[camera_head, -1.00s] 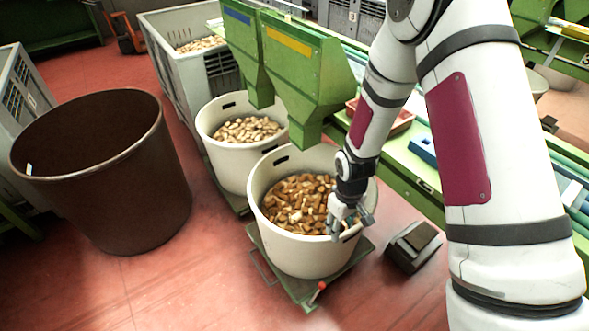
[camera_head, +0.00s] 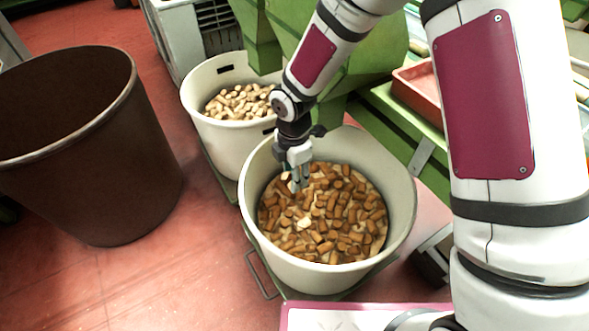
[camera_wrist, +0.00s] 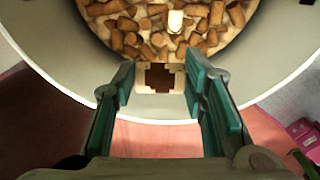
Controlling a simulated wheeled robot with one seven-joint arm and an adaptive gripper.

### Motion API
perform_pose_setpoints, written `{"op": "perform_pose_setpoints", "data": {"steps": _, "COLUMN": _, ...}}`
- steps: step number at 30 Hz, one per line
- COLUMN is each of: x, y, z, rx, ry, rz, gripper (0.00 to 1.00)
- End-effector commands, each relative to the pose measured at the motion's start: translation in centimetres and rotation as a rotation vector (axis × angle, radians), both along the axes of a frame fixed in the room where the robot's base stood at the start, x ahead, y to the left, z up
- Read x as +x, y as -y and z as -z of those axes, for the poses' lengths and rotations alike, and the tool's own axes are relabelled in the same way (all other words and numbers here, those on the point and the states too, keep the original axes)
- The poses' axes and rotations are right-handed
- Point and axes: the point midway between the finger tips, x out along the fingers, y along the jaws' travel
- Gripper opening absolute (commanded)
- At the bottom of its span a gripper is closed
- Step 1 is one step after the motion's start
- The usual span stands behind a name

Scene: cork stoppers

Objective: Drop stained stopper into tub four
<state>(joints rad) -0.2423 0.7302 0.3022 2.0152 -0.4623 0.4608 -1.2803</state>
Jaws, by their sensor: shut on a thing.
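My gripper (camera_head: 298,182) points down over the left rear part of the near white tub (camera_head: 401,215). In the wrist view, my gripper (camera_wrist: 160,80) has its two green-padded fingers on either side of a small dark brown and cream piece (camera_wrist: 160,77), apparently a stained stopper. The piece shows against the edge of the heap and the tub's inner wall. The near tub holds many brown stoppers (camera_head: 325,215), with a few paler ones. No tub number is readable, so I cannot tell which is tub four.
A second white tub (camera_head: 225,140) with paler stoppers stands behind to the left. A large dark brown bin (camera_head: 110,165) stands at left. Green hoppers (camera_head: 370,62) rise behind the tubs. A red tray (camera_head: 418,90) sits at right. Red floor is clear between bin and near tub.

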Motion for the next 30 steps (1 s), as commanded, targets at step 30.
{"op": "perform_pose_setpoints", "data": {"steps": 30, "x": 0.0, "y": 0.1, "z": 5.6, "rx": -0.001, "ry": -0.001, "rz": 0.005, "gripper": 0.62}}
